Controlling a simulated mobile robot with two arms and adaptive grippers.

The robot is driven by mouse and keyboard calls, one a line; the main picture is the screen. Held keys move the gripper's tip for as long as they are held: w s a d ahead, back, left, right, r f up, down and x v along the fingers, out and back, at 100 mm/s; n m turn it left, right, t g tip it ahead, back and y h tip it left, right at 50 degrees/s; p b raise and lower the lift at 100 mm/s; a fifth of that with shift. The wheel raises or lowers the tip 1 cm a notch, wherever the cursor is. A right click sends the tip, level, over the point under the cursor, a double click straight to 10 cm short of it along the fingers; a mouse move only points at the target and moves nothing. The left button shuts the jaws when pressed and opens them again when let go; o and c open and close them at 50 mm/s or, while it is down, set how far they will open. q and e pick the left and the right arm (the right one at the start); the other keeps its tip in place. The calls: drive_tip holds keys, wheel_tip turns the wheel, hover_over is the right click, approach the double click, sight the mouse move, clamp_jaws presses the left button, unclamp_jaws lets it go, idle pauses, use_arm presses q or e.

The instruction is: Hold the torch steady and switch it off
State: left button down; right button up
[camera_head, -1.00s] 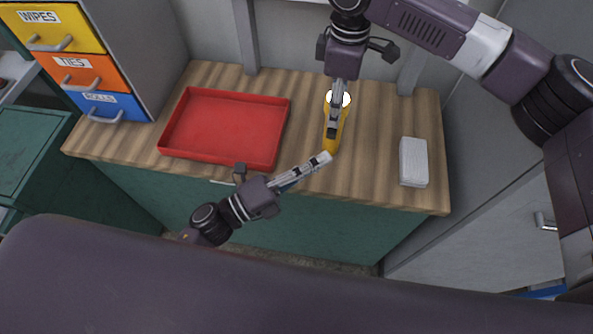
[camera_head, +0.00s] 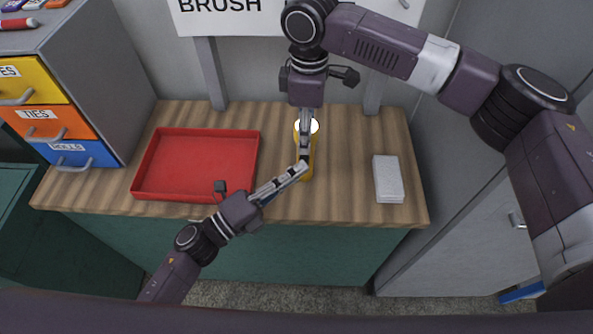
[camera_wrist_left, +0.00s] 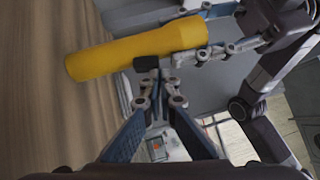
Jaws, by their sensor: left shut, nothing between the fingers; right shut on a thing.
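A red tray (camera_head: 140,175) lies on the counter (camera_head: 345,185) to the left. A pale stacked block (camera_head: 388,178) lies to the right. A drawer cabinet (camera_head: 105,75) stands at the far left. A grey wall and posts rise behind the counter.

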use_arm(q)
drive_tip(key=shift+w+r, duration=0.2)
drive_tip(key=shift+w, duration=0.05)
drive_tip(key=s+a+r, duration=0.2)
drive_tip(key=s+a, duration=0.6)
drive_tip(key=s, duration=0.2)
drive_tip(key=shift+r, duration=0.35)
use_arm(e)
drive_tip(key=o, duration=1.4)
drive_tip(key=shift+c, duration=0.2)
drive_tip(key=shift+r, duration=0.1)
